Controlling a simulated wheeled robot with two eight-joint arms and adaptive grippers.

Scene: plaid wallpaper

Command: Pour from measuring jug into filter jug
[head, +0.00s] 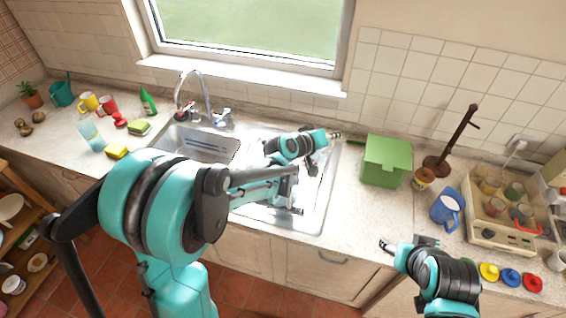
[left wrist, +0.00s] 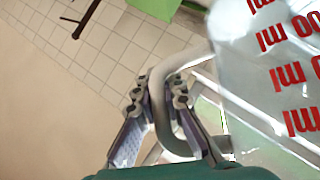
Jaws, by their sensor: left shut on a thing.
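A clear measuring jug with red ml marks (left wrist: 270,60) fills the right of the left wrist view. My left gripper (left wrist: 157,92) is shut on its curved handle. In the head view my left gripper (head: 335,134) is over the right side of the sink, left of the green box; the clear jug is hard to make out there. A blue jug with a handle and a pale inside (head: 447,210), probably the filter jug, stands upright on the right counter, apart from both grippers. My right gripper (head: 404,244) appears open and empty, over the counter's front edge.
A cream tray of cups (head: 500,240) is at far right. Mugs and sponges (head: 117,152) lie left.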

